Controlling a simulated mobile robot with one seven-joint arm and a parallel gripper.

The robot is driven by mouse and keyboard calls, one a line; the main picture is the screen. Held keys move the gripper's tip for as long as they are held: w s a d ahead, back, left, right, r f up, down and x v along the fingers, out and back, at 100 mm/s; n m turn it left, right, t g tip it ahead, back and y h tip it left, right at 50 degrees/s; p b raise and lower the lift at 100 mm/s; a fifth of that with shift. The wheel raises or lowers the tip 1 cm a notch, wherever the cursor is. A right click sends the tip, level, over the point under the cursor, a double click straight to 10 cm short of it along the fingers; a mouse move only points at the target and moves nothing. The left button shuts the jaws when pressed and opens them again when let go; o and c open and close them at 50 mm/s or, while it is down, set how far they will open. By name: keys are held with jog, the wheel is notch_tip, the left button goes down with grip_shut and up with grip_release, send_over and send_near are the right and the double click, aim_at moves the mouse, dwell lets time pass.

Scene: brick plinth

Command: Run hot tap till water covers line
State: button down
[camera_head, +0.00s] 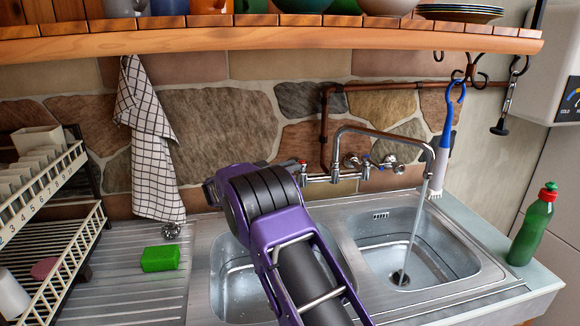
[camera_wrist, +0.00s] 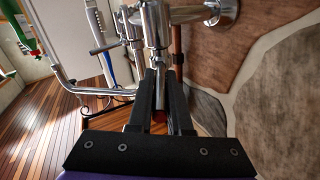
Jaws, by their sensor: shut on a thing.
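The mixer tap has a chrome spout (camera_head: 385,137), and a thin stream of water (camera_head: 414,225) falls from it into the right basin (camera_head: 455,262). The stream lands near the drain (camera_head: 400,278); I see no clear water line there. A red-marked hot tap handle (camera_head: 303,163) shows just right of my wrist, and blue-marked fittings (camera_head: 366,160) are further right. In the wrist view my gripper (camera_wrist: 163,76) is shut on a chrome tap handle (camera_wrist: 160,95), with a bit of red below it. In the head view my own wrist hides the fingers.
A black plug (camera_head: 499,129) hangs on a chain, beside a blue-handled brush (camera_head: 445,130). A green bottle (camera_head: 532,228) stands right of the sink. A green sponge (camera_head: 160,258) lies on the drainboard, near a dish rack (camera_head: 45,180) and hanging towel (camera_head: 152,150). A shelf (camera_head: 270,38) overhangs everything.

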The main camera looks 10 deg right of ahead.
dwell(0.4)
jog(key=c, duration=0.8)
grip_release()
jog(key=shift+c, duration=0.2)
jog(key=v, duration=1.7)
jog(key=shift+a+b, duration=0.2)
jog(key=shift+b, duration=0.25)
